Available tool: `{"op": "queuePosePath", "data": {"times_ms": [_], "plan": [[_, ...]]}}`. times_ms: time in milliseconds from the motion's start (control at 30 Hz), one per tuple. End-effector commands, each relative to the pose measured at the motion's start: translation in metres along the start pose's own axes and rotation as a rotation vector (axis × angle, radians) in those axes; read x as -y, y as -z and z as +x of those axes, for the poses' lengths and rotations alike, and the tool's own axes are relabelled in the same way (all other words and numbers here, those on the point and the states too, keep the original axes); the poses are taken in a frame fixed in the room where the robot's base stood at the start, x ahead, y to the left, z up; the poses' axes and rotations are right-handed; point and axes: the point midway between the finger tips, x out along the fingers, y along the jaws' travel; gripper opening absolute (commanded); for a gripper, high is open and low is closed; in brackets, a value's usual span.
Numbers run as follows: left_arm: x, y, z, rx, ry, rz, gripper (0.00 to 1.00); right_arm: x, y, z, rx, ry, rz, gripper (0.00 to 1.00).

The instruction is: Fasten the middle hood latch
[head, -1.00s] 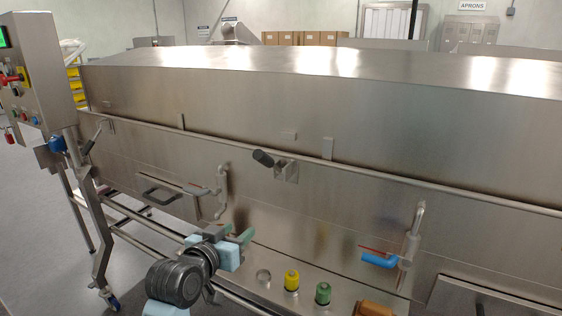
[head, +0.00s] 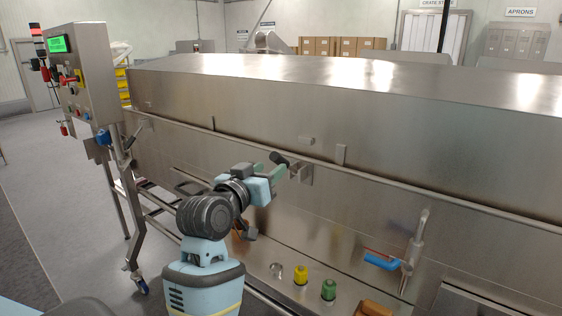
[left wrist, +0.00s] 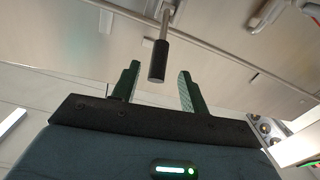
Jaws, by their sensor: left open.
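The middle hood latch (head: 302,172) sits on the tunnel's front wall, just below the long rail. Its black grip (head: 279,158) points up and to the left. A small block (head: 306,140) is on the hood (head: 340,105) just above it. My left gripper (head: 272,172) is at the latch, its green fingers open. In the left wrist view, the black grip (left wrist: 158,62) lies between the open fingertips of my left gripper (left wrist: 158,74), apart from both in the picture. I cannot tell how deep the grip sits between them. My right gripper is out of view.
A blue-handled valve (head: 382,261) stands out to the right. A yellow knob (head: 300,275) and green knob (head: 328,289) sit on the lower ledge. The long rail (head: 430,190) runs along the front. A control box (head: 80,85) stands at the left.

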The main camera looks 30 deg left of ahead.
Motion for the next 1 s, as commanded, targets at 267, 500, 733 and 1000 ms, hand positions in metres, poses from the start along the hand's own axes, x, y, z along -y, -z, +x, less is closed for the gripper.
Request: {"op": "queuePosePath", "data": {"times_ms": [267, 500, 733, 1000], "plan": [[-0.001, 0.0, 0.041, 0.001, -0.002, -0.002, 0.44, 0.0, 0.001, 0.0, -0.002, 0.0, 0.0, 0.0], [-0.001, 0.001, 0.06, 0.0, -0.002, -0.001, 0.44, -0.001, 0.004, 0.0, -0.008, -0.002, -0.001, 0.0], [-0.001, 0.0, 0.064, 0.001, -0.001, 0.0, 0.44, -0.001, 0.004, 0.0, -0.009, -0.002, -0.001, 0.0], [-0.001, -0.001, 0.064, 0.001, -0.001, 0.0, 0.26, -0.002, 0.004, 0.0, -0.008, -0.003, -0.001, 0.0]]}}
